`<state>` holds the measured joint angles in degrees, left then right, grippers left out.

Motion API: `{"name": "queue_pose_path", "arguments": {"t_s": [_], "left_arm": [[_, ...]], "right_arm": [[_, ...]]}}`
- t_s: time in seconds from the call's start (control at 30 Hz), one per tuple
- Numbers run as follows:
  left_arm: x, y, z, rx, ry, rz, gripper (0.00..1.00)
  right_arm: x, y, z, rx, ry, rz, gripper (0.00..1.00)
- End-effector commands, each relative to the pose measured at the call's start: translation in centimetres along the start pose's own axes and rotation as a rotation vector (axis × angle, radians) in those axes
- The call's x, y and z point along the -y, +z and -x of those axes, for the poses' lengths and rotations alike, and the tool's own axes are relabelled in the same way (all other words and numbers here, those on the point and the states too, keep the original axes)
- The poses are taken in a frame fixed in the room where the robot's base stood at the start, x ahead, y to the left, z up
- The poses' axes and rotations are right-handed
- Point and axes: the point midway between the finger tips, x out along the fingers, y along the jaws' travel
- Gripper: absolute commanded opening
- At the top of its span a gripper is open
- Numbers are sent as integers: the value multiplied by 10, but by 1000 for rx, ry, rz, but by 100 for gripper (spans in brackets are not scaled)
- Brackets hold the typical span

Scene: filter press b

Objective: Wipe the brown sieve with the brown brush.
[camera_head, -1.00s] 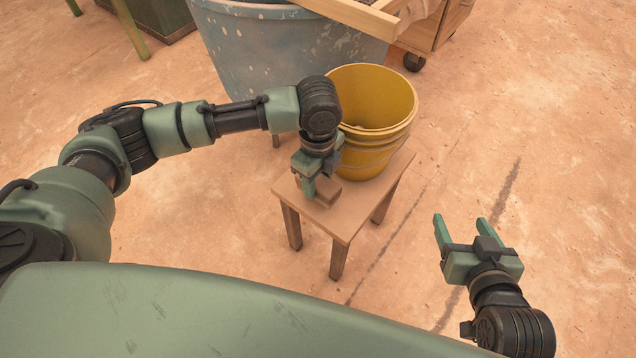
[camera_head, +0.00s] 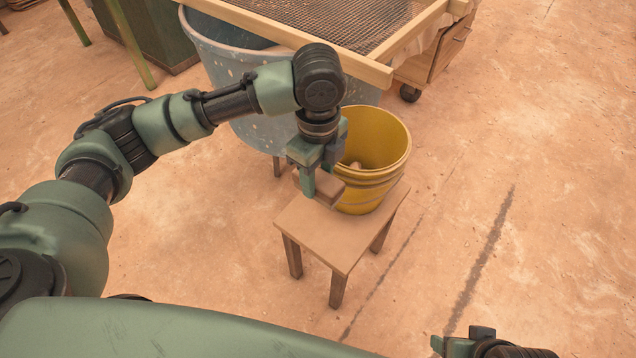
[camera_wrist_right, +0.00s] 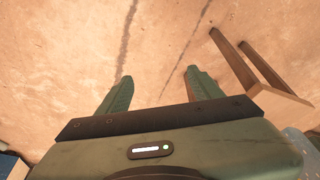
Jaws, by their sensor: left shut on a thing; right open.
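The brown brush (camera_head: 320,188) is a small brown block in my left gripper (camera_head: 318,181), which is shut on it. Gripper and brush are held above the small wooden stool, in front of the yellow bucket. The brown sieve (camera_head: 338,22) is a wooden frame with dark mesh at the top of the head view, resting over the grey-blue tub; its far part is cut off. The brush is apart from the sieve. My right gripper shows only partly at the bottom right of the head view. In the right wrist view my right gripper (camera_wrist_right: 157,88) is open and empty over bare floor.
The yellow bucket (camera_head: 373,160) stands on the stool (camera_head: 340,242) with something small inside. The grey-blue tub (camera_head: 222,62) stands behind. A wooden cart (camera_head: 432,66) on casters is at the back right. The floor on the right is clear.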

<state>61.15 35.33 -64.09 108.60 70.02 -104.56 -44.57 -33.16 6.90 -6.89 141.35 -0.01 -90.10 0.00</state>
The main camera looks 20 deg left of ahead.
Motion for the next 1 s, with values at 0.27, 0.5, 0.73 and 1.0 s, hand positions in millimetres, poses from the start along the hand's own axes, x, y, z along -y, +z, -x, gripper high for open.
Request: {"name": "queue_pose_path", "arguments": {"t_s": [0.27,0.5,0.73,1.0], "left_arm": [[0,0,6,-1,-2,-1,0],[0,0,6,-1,-1,-1,11],[-7,0,14,-5,2,99,11],[-38,3,37,-14,10,569,11]], "right_arm": [[0,0,0,0,0,0,66],[0,-1,0,-1,0,0,66],[1,-4,-14,14,-3,0,66],[5,15,-84,71,-12,9,66]]}}
